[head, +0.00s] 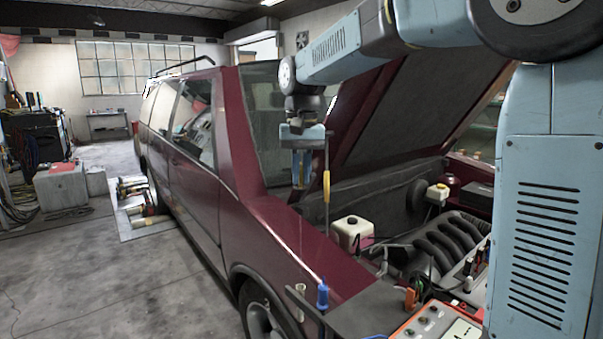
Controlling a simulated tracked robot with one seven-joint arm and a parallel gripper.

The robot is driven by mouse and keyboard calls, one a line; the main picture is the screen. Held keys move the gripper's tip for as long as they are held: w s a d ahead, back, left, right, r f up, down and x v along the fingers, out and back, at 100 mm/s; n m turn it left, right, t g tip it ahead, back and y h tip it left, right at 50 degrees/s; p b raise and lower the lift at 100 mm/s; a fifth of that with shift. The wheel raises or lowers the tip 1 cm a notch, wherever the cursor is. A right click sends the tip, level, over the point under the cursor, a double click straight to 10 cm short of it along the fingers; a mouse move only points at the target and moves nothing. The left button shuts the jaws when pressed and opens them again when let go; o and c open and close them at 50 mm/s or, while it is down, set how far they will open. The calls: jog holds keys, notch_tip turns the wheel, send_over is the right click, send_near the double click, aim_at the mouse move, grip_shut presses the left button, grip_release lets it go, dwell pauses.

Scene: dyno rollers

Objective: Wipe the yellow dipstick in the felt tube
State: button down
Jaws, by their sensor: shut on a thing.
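The yellow dipstick (326,187) hangs upright beside the fender, a thin rod with a yellow section around its middle. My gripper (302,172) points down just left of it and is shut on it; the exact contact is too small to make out. A small pale upright tube (300,290), which looks like the felt tube, stands at the left end of the dark tray (352,308) on the fender. It is below the dipstick and slightly left, with a clear gap between them. Its opening is too small to see into.
A blue upright object (322,294) stands close to the right of the pale tube. An orange-framed instrument (437,322) is at the lower right. A white reservoir (351,231) and the engine (452,240) lie under the raised hood (425,105) of the maroon van (185,170).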

aim_at(301, 189)
jog(key=shift+w+f, duration=0.15)
jog(key=shift+w, duration=0.3)
jog(key=shift+s+f, duration=0.1)
jog(key=shift+f, duration=3.25)
jog(key=shift+r, duration=3.2)
